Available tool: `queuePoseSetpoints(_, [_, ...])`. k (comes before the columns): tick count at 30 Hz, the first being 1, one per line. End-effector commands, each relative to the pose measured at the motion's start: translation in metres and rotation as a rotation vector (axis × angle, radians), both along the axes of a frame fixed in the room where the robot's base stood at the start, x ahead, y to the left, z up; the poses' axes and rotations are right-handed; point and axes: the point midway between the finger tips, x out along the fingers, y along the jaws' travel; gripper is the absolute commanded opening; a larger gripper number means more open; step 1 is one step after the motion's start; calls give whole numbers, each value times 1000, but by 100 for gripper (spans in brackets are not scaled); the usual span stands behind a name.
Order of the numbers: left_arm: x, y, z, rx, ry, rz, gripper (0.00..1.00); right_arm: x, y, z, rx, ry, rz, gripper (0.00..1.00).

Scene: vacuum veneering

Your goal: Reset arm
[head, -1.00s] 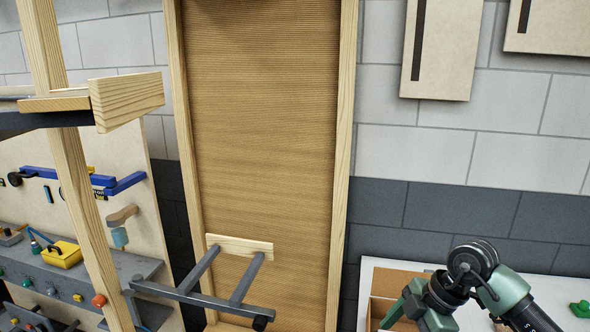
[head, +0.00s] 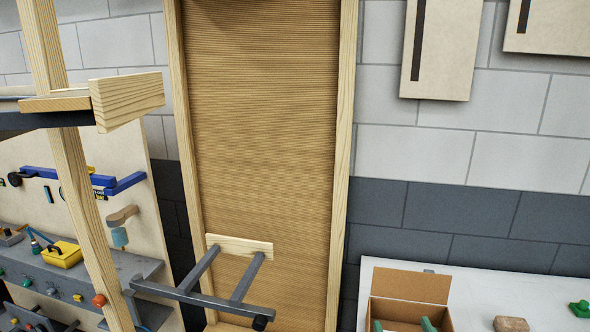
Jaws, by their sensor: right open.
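Only the two green fingertips of my right gripper (head: 403,325) show, at the bottom edge of the head view. They are spread apart with nothing visible between them, in front of the open cardboard box (head: 412,284). The rest of my right arm is out of the picture. My left gripper is not in view.
The box stands on a white table (head: 478,288) at lower right, with a brown block (head: 510,324) and a green object (head: 580,308). A wooden-framed ribbed panel (head: 265,140) and a grey bracket (head: 205,292) fill the middle. A tool bench (head: 70,275) is at left.

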Motion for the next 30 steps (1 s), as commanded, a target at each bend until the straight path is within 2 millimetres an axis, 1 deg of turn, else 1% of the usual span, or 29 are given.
queuePoseSetpoints(1, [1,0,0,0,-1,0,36,-20,-10,-34,9,140,-47,75])
queuePoseSetpoints(2, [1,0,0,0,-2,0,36,-32,-15,-53,7,223,-69,75])
queuePoseSetpoints(3, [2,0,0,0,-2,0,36,-49,-19,-76,5,331,-86,75])
queuePoseSetpoints(5, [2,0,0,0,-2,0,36,-76,-22,-105,-1,473,-97,75])
queuePoseSetpoints(6, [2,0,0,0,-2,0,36,-93,-22,-121,-7,559,-96,75])
queuePoseSetpoints(7, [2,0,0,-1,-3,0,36,-105,-21,-132,-9,618,-91,75])
queuePoseSetpoints(9, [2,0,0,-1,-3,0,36,-133,-19,-151,-16,737,-75,75])
queuePoseSetpoints(11, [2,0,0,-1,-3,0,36,-154,-16,-163,-19,825,-56,75])
queuePoseSetpoints(12, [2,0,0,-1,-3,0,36,-168,-14,-171,-22,880,-41,75])
queuePoseSetpoints(15, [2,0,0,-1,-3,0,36,-201,-8,-185,-29,1004,1,75])
queuePoseSetpoints(20, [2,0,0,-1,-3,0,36,-251,3,-198,-34,1176,83,75])
queuePoseSetpoints(21, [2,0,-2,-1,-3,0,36,-257,4,-207,-37,1204,97,75])
queuePoseSetpoints(24, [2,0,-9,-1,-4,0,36,-247,5,-242,-40,1209,92,75])
queuePoseSetpoints(26, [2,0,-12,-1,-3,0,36,-244,5,-261,-40,1214,93,75])
queuePoseSetpoints(29, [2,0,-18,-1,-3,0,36,-240,6,-297,-40,1226,93,75])
queuePoseSetpoints(30, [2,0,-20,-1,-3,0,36,-239,6,-313,-41,1230,94,75])
